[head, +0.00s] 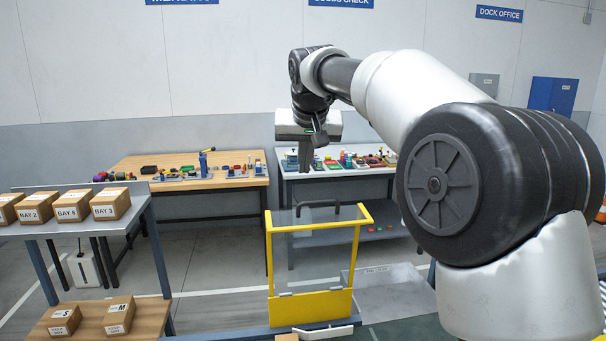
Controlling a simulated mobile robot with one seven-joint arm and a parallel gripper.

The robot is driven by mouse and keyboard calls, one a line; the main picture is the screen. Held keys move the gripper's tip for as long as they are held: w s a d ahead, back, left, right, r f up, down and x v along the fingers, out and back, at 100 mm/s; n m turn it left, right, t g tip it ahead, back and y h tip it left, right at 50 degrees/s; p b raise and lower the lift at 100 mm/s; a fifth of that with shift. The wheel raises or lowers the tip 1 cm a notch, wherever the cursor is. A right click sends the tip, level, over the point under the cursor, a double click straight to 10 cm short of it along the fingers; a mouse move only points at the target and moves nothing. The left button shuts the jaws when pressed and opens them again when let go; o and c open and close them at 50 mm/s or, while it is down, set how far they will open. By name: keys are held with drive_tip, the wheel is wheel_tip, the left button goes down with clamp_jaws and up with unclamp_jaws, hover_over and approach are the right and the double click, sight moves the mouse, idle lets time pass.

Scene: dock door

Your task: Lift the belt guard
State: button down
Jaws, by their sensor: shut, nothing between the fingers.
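The belt guard (313,305) is a yellow frame with a clear panel, standing upright at the bottom centre of the head view. A dark bar handle (331,204) runs along its upper edge. My gripper (305,166) points down above and slightly left of the handle in the picture. Its dark fingers are shut and hold nothing. They look apart from the guard, but the exact distance is hard to tell.
A grey shelf (100,220) with several labelled boxes stands at left. Behind are a wooden bench (135,168) and a grey-topped bench (375,171), both with many small items. A grey tray (392,292) lies right of the guard. Open floor shows between shelf and guard.

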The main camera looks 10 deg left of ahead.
sight(303, 204)
drive_tip(key=x, duration=0.8)
drive_tip(key=shift+w+a+f+p, duration=0.1)
drive_tip(key=shift+f+p, duration=0.2)
drive_tip(key=s, duration=0.3)
drive_tip(key=shift+d+f, duration=0.25)
drive_tip(key=shift+d, duration=0.05)
drive_tip(key=shift+s+f+b, duration=0.25)
drive_tip(key=shift+s+b, duration=0.05)
drive_tip(key=shift+s, duration=0.1)
